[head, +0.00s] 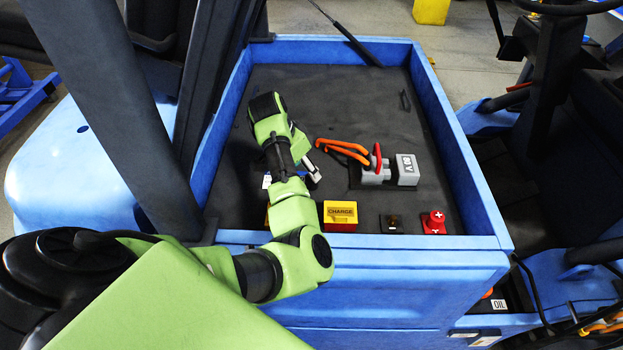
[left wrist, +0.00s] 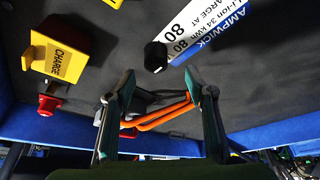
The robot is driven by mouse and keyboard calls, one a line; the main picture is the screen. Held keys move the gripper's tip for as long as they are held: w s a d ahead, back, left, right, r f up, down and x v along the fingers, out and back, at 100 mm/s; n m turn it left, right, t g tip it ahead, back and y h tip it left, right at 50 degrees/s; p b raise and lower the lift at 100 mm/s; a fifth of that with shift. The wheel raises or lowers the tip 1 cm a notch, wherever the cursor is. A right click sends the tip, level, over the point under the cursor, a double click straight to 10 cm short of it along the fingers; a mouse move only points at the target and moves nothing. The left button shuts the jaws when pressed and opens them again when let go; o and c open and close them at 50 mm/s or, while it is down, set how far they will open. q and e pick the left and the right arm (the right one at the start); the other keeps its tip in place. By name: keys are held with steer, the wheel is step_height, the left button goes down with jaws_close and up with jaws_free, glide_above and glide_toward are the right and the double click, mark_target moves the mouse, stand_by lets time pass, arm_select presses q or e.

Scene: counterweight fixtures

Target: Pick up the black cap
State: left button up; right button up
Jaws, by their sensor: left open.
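The black cap (left wrist: 155,57) is a small dark faceted piece on the dark floor of the blue bay, beside the end of a white and blue label (left wrist: 205,32). My left gripper (left wrist: 160,90) is open in the left wrist view. Its two fingers are spread, with the cap between and beyond their tips and nothing held. In the head view my left gripper (head: 310,168) reaches down into the bay, and I cannot make out the cap there. My right gripper is not in view.
A yellow CHARGE box (head: 341,214), a small dark block (head: 392,223) and a red knob (head: 433,222) line the near wall. Orange cables (head: 342,148) and a grey 80 V connector (head: 407,169) lie right of my gripper. Blue walls (head: 461,150) enclose the bay; its far floor is mostly clear.

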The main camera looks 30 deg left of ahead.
mark_target(311, 181)
arm_select(q)
steer(key=shift+w+d+f, duration=0.15)
steer(key=shift+w+f, duration=0.1)
steer(key=shift+f, duration=0.3)
steer(key=x, duration=0.1)
steer(key=p+x, duration=0.1)
steer(key=x, duration=0.2)
steer(key=shift+d+f+p, duration=0.1)
steer(key=shift+d+p, duration=0.2)
steer(key=shift+f, duration=0.2)
steer(key=c, duration=0.8)
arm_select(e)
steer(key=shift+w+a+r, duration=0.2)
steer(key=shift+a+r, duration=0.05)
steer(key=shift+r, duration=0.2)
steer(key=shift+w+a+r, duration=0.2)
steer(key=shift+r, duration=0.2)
arm_select(q)
steer(key=shift+c, duration=0.8)
